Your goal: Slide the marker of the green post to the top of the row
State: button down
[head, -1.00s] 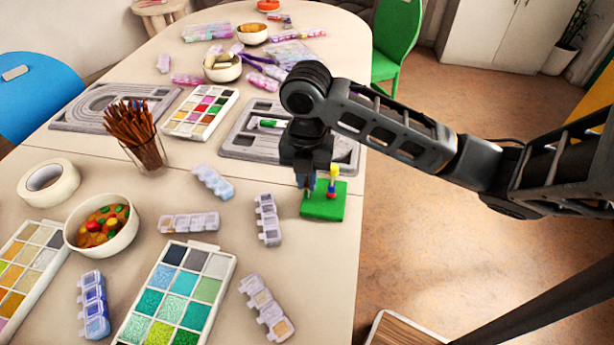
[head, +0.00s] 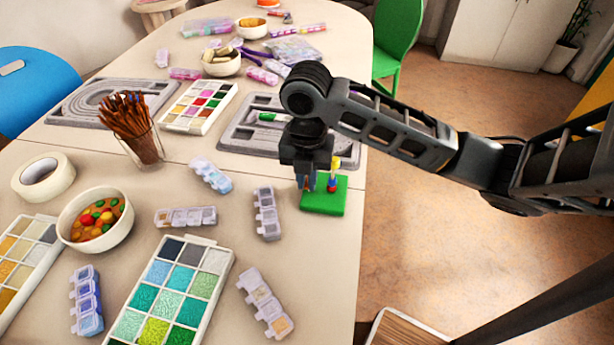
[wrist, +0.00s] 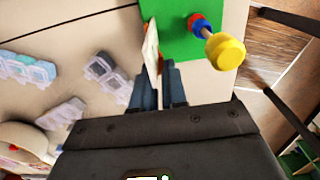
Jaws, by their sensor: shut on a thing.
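The green board (head: 325,205) lies flat near the table's right edge. A thin post stands on it with a yellow knob (wrist: 225,51) and red and blue pieces (wrist: 203,27) near its foot. My gripper (head: 306,186) points down at the board's left side, beside the post. In the wrist view, a thin pale flat piece with a reddish edge (wrist: 151,45) stands at the fingertips along the board's left edge. It looks like the marker, and my gripper is shut on it. My gripper hides the row and most of this piece in the head view.
Several lidded bead boxes (head: 267,213) lie left of the board. The floor (head: 430,240) is right of the table edge.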

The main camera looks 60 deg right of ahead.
aim_at(307, 185)
jog(key=c, duration=1.1)
grip_release()
jog(key=shift+r, duration=0.1)
notch_tip(307, 185, up, 8)
jog(key=shift+f, duration=0.15)
